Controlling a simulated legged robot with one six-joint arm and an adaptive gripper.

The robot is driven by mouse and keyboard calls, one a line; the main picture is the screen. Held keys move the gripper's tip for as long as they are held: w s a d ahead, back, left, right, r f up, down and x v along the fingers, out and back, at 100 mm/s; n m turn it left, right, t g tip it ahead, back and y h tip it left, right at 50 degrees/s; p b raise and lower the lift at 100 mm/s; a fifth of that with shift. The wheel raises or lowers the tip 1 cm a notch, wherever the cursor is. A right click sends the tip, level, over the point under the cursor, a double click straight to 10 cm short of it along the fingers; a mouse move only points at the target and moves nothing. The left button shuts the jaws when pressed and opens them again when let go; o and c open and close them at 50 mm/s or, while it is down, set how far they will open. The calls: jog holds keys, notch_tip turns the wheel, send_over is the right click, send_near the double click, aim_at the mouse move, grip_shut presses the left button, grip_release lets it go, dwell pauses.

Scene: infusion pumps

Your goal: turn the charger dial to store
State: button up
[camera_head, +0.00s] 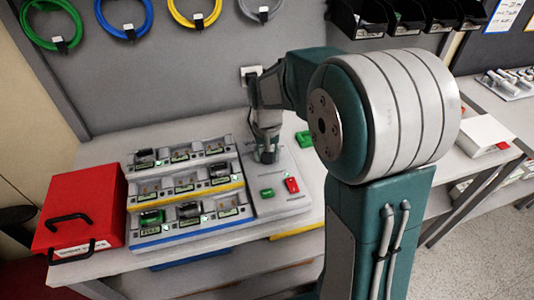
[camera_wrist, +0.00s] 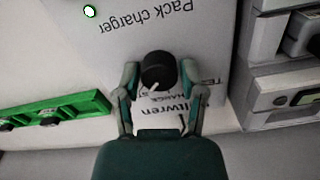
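The black round dial (camera_wrist: 157,70) stands on the light grey pack charger panel (camera_wrist: 215,25), with print upside down in the wrist view. Its white pointer line points down and slightly left there. Of the labels by it, "CHARGE", part of "TEST" and a cut-off "ST" show; the rest is hidden by my gripper. My gripper (camera_wrist: 159,72) is open, one finger on each side of the dial, with a narrow gap visible on both sides. In the head view my gripper (camera_head: 267,155) is over the back of the charger panel (camera_head: 275,205) and covers the dial.
A rack (camera_head: 187,232) of several battery packs stands left of the panel, with a red case (camera_head: 85,208) beyond it. A green button (camera_head: 267,193) and red switch (camera_head: 292,185) sit on the panel's front. A green strip (camera_wrist: 50,118) lies beside the charger.

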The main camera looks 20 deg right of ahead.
jog(key=shift+o, duration=0.2)
jog(key=shift+r, duration=0.1)
jog(key=shift+w+r, duration=0.1)
jog(key=shift+r, duration=0.2)
notch_tip(320, 180, up, 11)
dwell(0.3)
jog(key=shift+a, duration=0.1)
jog(key=s+r+n+t, duration=0.1)
jog(key=s+t, duration=0.4)
jog(key=s, duration=1.6)
jog(key=shift+d+r+n+t, duration=0.2)
jog(key=shift+n+t, duration=0.1)
jog(key=shift+n, duration=0.4)
dwell(0.6)
